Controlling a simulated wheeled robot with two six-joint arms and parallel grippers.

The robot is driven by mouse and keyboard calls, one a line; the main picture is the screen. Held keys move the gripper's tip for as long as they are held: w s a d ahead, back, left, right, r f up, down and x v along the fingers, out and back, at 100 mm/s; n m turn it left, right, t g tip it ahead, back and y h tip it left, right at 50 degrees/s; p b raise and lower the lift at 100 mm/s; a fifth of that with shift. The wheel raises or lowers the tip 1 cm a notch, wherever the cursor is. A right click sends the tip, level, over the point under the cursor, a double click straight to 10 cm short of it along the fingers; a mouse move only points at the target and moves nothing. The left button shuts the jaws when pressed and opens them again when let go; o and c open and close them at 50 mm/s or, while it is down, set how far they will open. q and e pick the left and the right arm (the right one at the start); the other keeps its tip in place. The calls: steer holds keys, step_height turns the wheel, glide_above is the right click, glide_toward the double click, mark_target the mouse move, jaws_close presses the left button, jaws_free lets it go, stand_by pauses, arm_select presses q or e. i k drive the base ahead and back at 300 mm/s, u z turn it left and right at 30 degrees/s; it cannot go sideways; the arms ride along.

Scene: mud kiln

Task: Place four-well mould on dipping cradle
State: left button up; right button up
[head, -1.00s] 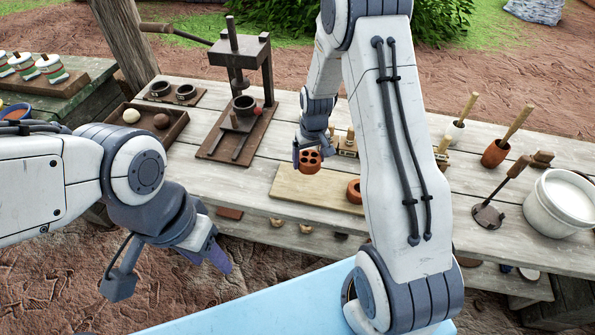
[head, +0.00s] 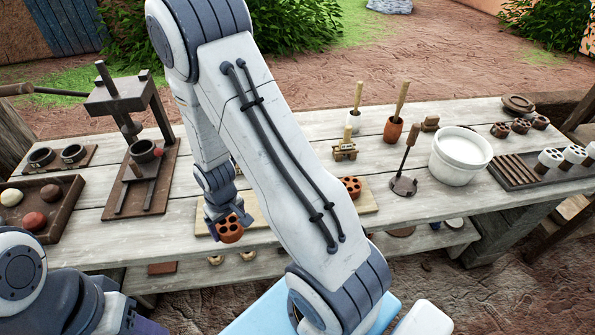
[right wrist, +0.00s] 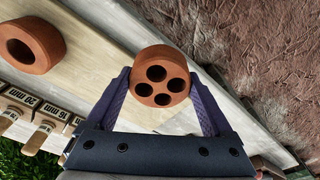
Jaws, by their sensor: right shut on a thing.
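The four-well mould (head: 230,230) is a short red-brown clay cylinder with round holes. It also shows in the right wrist view (right wrist: 160,77), with its four wells facing the camera. My right gripper (right wrist: 158,85) is shut on its sides and holds it near the front edge of the pale board. A dark flat piece with an upright handle (head: 404,185), beside the white bucket, may be the dipping cradle; nothing sits on it. My left gripper (head: 145,326) is only partly in view at the bottom left, and its fingers are cut off.
A white bucket (head: 460,157) stands right of centre. A slatted rack (head: 513,171) with pale moulds lies farther right. Another holed clay piece (head: 350,187) is on the board. A clay ring (right wrist: 30,46) shows in the wrist view. A press (head: 133,150) stands at left.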

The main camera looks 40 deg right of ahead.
mark_target(403, 185)
steer(key=u, duration=2.1)
steer(key=k, duration=1.9)
steer(key=z, duration=2.1)
